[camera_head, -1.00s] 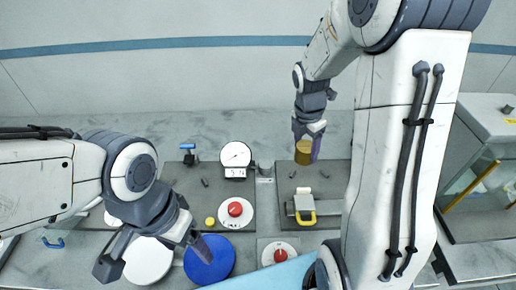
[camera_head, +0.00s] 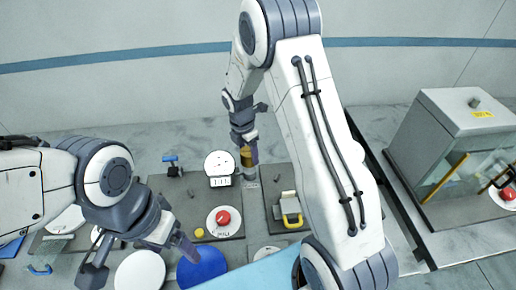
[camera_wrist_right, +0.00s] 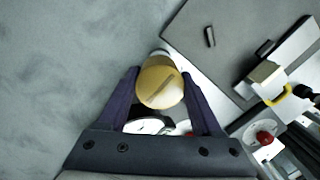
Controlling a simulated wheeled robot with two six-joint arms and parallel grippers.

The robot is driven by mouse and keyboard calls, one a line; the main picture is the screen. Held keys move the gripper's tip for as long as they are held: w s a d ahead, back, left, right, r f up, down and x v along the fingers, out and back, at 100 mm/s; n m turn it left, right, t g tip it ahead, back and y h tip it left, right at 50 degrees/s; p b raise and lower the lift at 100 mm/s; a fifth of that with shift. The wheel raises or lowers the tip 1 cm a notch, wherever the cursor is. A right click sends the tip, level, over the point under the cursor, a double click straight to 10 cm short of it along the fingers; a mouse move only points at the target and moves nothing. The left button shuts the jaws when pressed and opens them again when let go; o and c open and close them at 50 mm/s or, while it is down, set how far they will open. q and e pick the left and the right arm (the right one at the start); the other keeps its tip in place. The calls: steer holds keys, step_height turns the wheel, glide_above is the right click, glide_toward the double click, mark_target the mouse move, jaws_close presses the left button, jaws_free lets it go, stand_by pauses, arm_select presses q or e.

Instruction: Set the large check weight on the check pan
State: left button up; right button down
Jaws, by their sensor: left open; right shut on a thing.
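The large check weight appears to be the brass-coloured cylinder (camera_head: 246,156). My right gripper (camera_head: 245,149) is shut on it, beside the dial gauge in the head view. In the right wrist view the weight (camera_wrist_right: 158,88) sits between the two fingers, its round face towards the camera. I cannot tell for certain which round plate is the check pan.
A white dial gauge (camera_head: 218,163) and red knob (camera_head: 222,217) stand on a dark board. A yellow-handled device (camera_head: 290,207) is right of them. A glass-sided cabinet (camera_head: 462,150) stands far right. Bare grey bench lies along the back.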

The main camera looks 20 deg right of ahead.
mark_target(249, 161)
step_height(249, 161, down, 3)
steer(key=shift+r+p, duration=0.1)
steer(key=shift+p, duration=0.45)
steer(key=shift+f, duration=0.55)
steer(key=shift+f, duration=0.15)
steer(key=shift+c, duration=0.3)
jaws_free()
